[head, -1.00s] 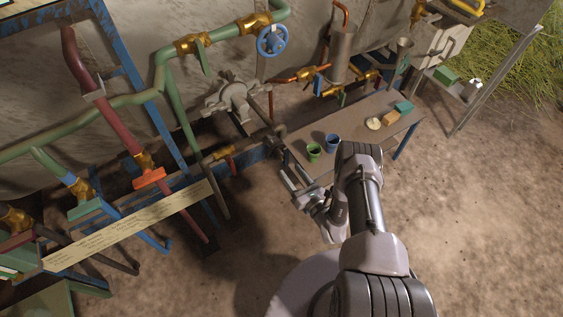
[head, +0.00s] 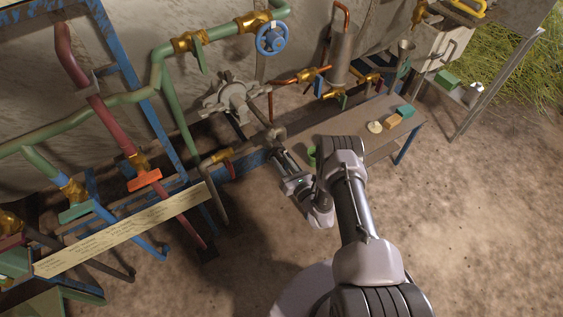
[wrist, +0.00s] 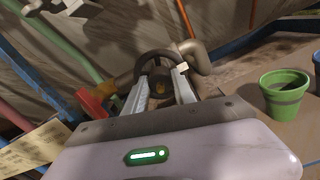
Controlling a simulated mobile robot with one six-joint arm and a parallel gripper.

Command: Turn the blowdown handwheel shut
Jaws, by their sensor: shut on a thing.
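The handwheel is a dark ring (wrist: 157,53) on a brass valve body at the end of a brownish pipe (wrist: 198,58), straight ahead in the wrist view. My gripper (wrist: 161,80) has its two pale fingers at the ring's left and right sides, shut on it. A small white mark shows on the ring's right side. In the head view my gripper (head: 283,160) reaches the pipe end left of the low bench. There the wheel is small and dark, and I cannot make out its grip clearly.
A green cup (wrist: 285,92) stands on the bench (head: 385,145), close to the right of my gripper. A red handle (wrist: 92,102) is close on the left. A blue handwheel (head: 271,39) is higher on the green pipe. A long paper label (head: 125,228) lies at left.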

